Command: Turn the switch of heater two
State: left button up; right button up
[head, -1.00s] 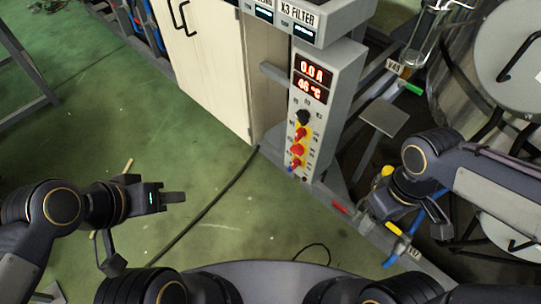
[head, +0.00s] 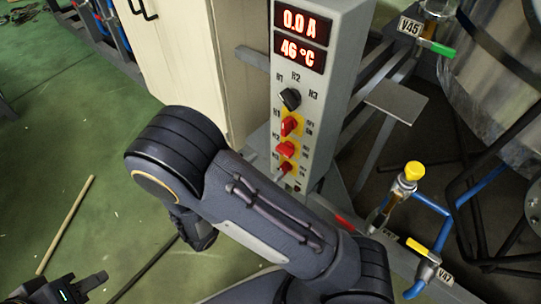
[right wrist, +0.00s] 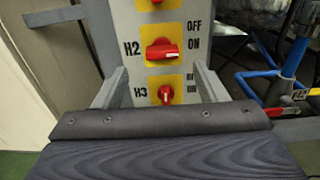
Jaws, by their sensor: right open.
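The heater two switch (head: 286,149), a red knob on a yellow plate, is on the front of the grey control box. In the right wrist view the H2 knob (right wrist: 162,51) lies sideways, level with the word ON. The red H1 switch (head: 291,125) is above it and the H3 switch (right wrist: 165,95) below, its handle upright. My right gripper (right wrist: 161,70) is open and empty, facing the panel, one finger on each side of it below H2. In the head view my arm mostly hides it. My left gripper (head: 92,284) is low at the left, away from the box.
The box's display (head: 300,36) reads 0.0 A and 46 °C, above a black selector knob (head: 290,98). A pale cabinet (head: 185,65) stands left of the box. Pipes with a yellow-capped valve (head: 412,171) are at the right. The green floor at left is mostly clear.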

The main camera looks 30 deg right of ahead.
aim_at(281, 153)
jog(key=b+x, duration=0.1)
jog(key=x, duration=0.6)
jog(key=shift+s+b, duration=0.15)
jog(key=shift+b, duration=0.15)
jog(key=c, duration=1)
jog(key=shift+r+n+p, duration=0.2)
jog(key=shift+n+p, duration=0.1)
jog(key=shift+p, duration=0.5)
jog(key=n+p, duration=0.7)
jog(key=p, duration=0.2)
jog(key=shift+n, duration=0.3)
jog(key=n+p, duration=0.3)
jog(key=n, duration=0.1)
jog(key=shift+f, duration=0.15)
jog(key=n+p, duration=0.1)
jog(key=n, duration=0.1)
jog(key=shift+f+n, duration=0.1)
jog(key=shift+n, duration=0.3)
jog(key=shift+f+n+p, duration=0.15)
jog(key=shift+n+p, duration=0.55)
jog(key=shift+n, duration=0.7)
